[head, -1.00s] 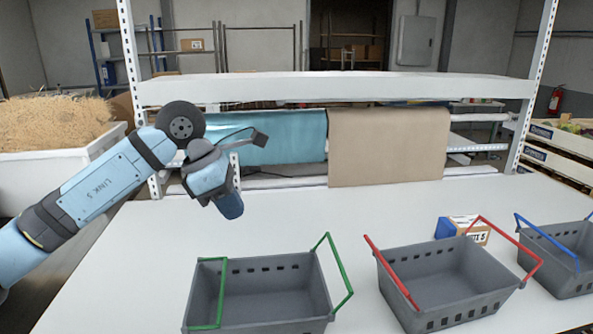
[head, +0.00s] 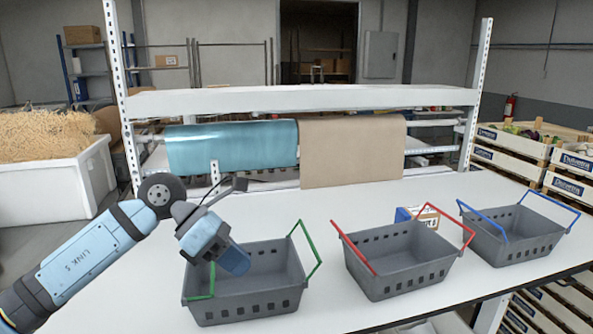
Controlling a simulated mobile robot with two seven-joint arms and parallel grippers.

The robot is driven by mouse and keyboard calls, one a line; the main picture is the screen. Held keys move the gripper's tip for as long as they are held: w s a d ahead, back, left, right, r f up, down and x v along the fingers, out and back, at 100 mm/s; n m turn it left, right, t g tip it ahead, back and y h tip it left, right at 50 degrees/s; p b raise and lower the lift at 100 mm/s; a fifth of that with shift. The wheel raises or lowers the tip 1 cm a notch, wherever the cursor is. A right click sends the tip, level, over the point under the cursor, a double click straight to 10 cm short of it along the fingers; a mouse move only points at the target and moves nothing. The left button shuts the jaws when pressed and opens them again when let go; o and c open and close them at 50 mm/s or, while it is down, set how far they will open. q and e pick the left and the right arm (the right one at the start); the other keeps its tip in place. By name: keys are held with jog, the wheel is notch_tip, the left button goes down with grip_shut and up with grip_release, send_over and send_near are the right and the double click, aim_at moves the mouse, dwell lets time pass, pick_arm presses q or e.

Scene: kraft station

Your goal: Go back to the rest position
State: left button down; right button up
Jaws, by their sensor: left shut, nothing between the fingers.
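My left arm comes in from the left, and my left gripper (head: 236,262) hangs at its end, pointing down and to the right. It is shut and empty. In the picture it covers part of the green-handled basket (head: 248,303); I cannot tell how far above the basket it is. My right gripper is not in view.
A red-handled basket (head: 405,272) and a blue-handled basket (head: 515,240) stand to the right on the white table (head: 335,312). A small box (head: 428,217) stands behind the red-handled one. Blue (head: 232,145) and brown (head: 350,150) rolls hang at the back. Crates (head: 568,188) stand at far right.

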pick_arm(q)
jog(key=s+d+f+n+h+p, duration=0.25)
jog(key=s+d+n+h, duration=0.3)
jog(key=n+h, duration=0.5)
jog(key=s+a+f+n+t+y+p, duration=0.15)
jog(key=a+f+n+t+y, duration=0.4)
jog(key=f+n+t, duration=0.6)
jog(key=s+a+f+n+t+y+p, duration=0.15)
jog(key=a+f+n+t+y, duration=0.55)
jog(key=n, duration=1)
jog(key=s+a+f+n+g+y+p, duration=0.2)
jog(key=s+f+n+g+y, duration=0.2)
jog(key=s+f+n, duration=0.5)
jog(key=s+f+g, duration=0.2)
jog(key=s+f, duration=0.2)
jog(key=s, duration=0.2)
jog(key=shift+a+f, duration=0.35)
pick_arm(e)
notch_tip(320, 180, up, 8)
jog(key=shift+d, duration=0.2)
